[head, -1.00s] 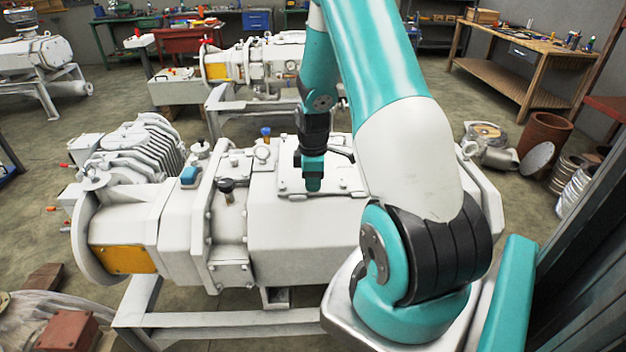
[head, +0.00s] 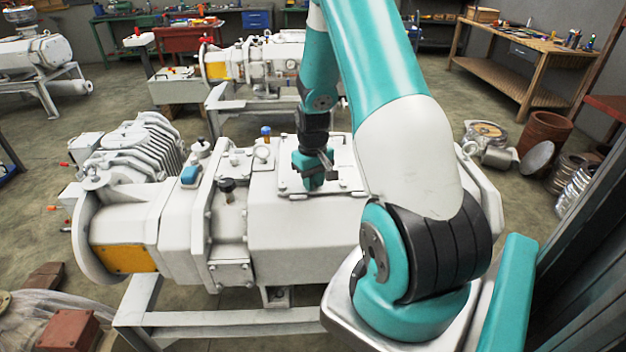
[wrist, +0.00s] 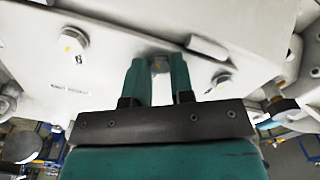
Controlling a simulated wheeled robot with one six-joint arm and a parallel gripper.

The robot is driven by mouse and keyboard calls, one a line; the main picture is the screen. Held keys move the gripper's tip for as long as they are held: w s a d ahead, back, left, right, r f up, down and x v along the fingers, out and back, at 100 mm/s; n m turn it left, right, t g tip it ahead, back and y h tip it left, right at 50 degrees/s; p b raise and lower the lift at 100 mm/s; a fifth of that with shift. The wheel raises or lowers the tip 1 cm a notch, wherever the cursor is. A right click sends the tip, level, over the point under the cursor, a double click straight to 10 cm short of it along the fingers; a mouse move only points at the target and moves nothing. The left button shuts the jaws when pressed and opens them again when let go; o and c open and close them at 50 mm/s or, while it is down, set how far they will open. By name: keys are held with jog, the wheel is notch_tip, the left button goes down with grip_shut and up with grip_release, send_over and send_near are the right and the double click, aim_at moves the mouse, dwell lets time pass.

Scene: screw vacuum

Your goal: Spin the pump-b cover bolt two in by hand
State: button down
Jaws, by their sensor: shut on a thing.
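The pump (head: 290,245) is a large white machine in the middle of the head view. Its flat rectangular cover (head: 345,178) lies on top. My gripper (head: 313,187) points down at the cover's near-left part. In the wrist view my gripper (wrist: 159,68) is shut on a bolt (wrist: 159,64), whose head shows between the two teal fingers at the cover's edge. Another bolt (wrist: 73,38) sits in the cover at upper left, with a small mark beside it. A further bolt (wrist: 221,80) sits to the right of the fingers. The held bolt's thread is hidden.
A lifting eye (head: 262,152) and a dark knob (head: 226,186) stand up from the pump left of my gripper. A second white pump (head: 265,65) stands behind. A wooden workbench (head: 520,70) is at the back right.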

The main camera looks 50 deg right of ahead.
jog(key=m, duration=0.7)
jog(key=shift+r, duration=0.15)
jog(key=m, duration=0.4)
jog(key=shift+w, duration=0.1)
jog(key=m, duration=0.9)
jog(key=shift+m, duration=0.4)
jog(key=m, duration=0.5)
jog(key=shift+w+m, duration=0.1)
jog(key=shift+m, duration=0.6)
jog(key=c, duration=1)
grip_release()
